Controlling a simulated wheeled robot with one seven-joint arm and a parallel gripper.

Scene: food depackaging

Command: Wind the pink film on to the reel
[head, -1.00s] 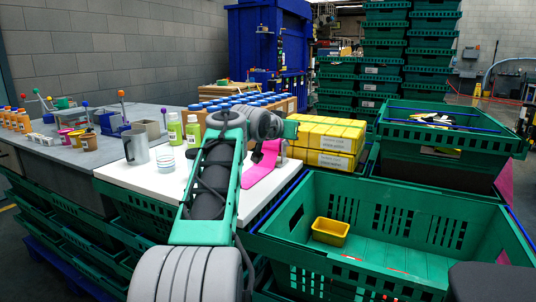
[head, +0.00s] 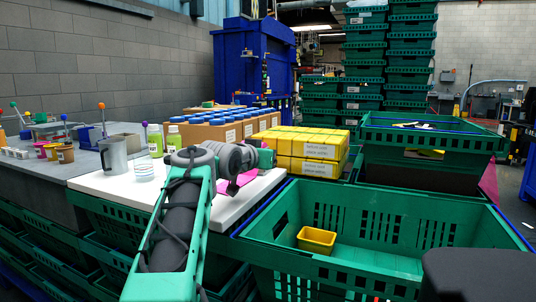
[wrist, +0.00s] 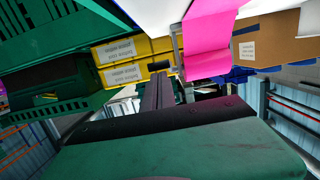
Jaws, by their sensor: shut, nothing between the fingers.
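The pink film (head: 240,183) shows as a small patch on the white board, partly hidden behind my arm in the head view. In the wrist view, the pink film (wrist: 208,40) is a broad bright strip running down from the top edge, with a fold across it. My gripper (wrist: 160,70) is shut and empty, its dark fingers just left of the film's lower end, with no clear contact. In the head view my gripper's green body (head: 266,158) points towards the yellow boxes, and its fingertips are hard to see. A thin grey upright (wrist: 177,50) stands beside the film; I cannot tell whether it belongs to the reel.
Yellow boxes (head: 318,150) are stacked just beyond my gripper. A cardboard tray of blue-capped bottles (head: 215,128) stands behind my arm. A metal jug (head: 113,156) and a clear glass (head: 144,172) stand left. A green crate (head: 385,272) at right holds a small yellow tub (head: 317,240).

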